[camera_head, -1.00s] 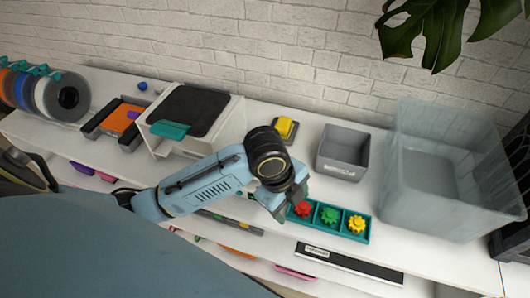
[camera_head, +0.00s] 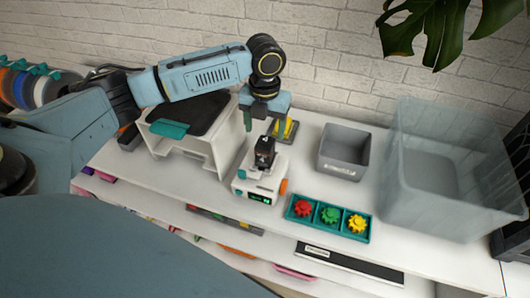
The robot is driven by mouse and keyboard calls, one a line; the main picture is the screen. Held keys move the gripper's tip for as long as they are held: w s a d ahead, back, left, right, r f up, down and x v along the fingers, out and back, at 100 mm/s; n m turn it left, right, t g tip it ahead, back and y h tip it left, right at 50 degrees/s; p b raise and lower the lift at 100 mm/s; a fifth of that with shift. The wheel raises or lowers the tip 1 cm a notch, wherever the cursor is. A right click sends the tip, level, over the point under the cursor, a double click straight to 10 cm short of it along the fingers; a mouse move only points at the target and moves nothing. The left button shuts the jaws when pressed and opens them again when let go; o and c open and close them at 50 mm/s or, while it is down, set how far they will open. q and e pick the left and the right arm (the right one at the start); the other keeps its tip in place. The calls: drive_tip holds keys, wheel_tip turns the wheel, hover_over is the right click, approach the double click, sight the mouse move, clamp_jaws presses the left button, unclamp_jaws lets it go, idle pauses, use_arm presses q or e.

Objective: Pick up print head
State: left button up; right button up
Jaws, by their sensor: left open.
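My left gripper (camera_head: 265,122) is open and points down, with its fingers spread left and right. Below and in front of it stands a small white device (camera_head: 257,184) with a dark screen, an orange knob and a black part (camera_head: 265,152) on top. The black part may be the print head; I cannot tell for sure. The gripper looks empty and above the black part, though the depth between them is unclear. A yellow block (camera_head: 290,130) on a grey base is partly hidden behind the right finger. My right gripper is out of view.
A teal tray (camera_head: 296,219) with red, green and yellow gears lies right of the device. A grey bin (camera_head: 343,150) and a large clear box (camera_head: 445,205) stand farther right. A white stand with a black top (camera_head: 205,108) is at the left. Spools (camera_head: 20,88) stand at far left.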

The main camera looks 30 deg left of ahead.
sight(265, 142)
use_arm(q)
drive_tip(key=f, duration=0.8)
drive_tip(key=shift+w+a+b, duration=0.1)
drive_tip(key=shift+w+b, duration=0.1)
drive_tip(key=shift+b, duration=0.1)
drive_tip(key=c, duration=1.2)
drive_tip(key=shift+r, duration=0.1)
wheel_tip(265, 142, up, 10)
drive_tip(key=shift+f+p, duration=0.1)
drive_tip(key=shift+p, duration=0.35)
